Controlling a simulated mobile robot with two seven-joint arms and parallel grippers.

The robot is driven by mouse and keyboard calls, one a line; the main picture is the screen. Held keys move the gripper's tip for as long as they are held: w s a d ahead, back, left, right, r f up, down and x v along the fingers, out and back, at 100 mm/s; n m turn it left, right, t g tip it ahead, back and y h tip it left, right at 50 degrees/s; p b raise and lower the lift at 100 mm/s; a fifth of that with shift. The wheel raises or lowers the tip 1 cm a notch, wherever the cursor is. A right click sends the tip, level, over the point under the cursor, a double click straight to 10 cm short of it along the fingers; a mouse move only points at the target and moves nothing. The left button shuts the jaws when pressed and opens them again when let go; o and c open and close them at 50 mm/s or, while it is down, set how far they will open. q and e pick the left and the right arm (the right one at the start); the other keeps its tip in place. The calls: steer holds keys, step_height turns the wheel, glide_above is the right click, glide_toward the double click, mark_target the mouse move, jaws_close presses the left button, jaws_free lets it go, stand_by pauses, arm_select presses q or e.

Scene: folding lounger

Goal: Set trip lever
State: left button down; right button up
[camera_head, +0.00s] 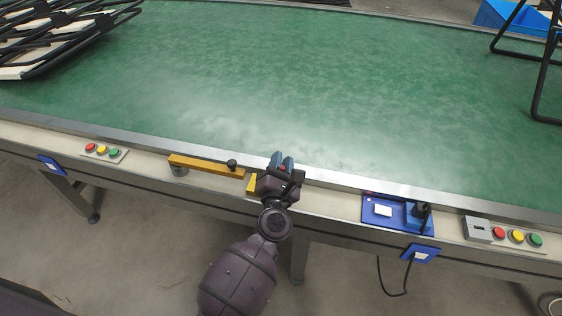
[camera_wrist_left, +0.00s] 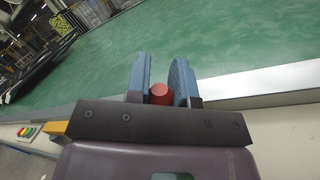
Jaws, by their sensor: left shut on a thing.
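A yellow bar (camera_head: 205,166) with a black knob lies along the near rail of the green conveyor, left of my gripper; I cannot tell if it is the trip lever. My left gripper (camera_head: 283,162) is over the rail, its blue fingers pointing toward the belt. In the left wrist view the fingers are shut on a red cylinder (camera_wrist_left: 160,93). What the cylinder joins to is hidden by the gripper. A short yellow piece (camera_head: 251,184) shows beside the gripper, partly covered by it. My right gripper is not in view.
The green belt (camera_head: 300,80) is bare ahead. Button panels sit at the left (camera_head: 104,152) and right (camera_head: 507,234) of the rail. A blue plate (camera_head: 378,214) with a black-handled device is right of my gripper. Black-framed loungers (camera_head: 60,30) stand at far left.

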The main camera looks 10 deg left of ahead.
arm_select(q)
steer(key=c, duration=1)
jaws_free()
steer(key=shift+s+d+f, duration=0.1)
steer(key=shift+s+f, duration=0.1)
steer(key=shift+s, duration=0.4)
steer(key=s, duration=0.6)
steer(key=s+d+f, duration=0.1)
steer(key=s, duration=0.2)
steer(key=shift+s+f, duration=0.1)
steer(key=shift+s, duration=0.15)
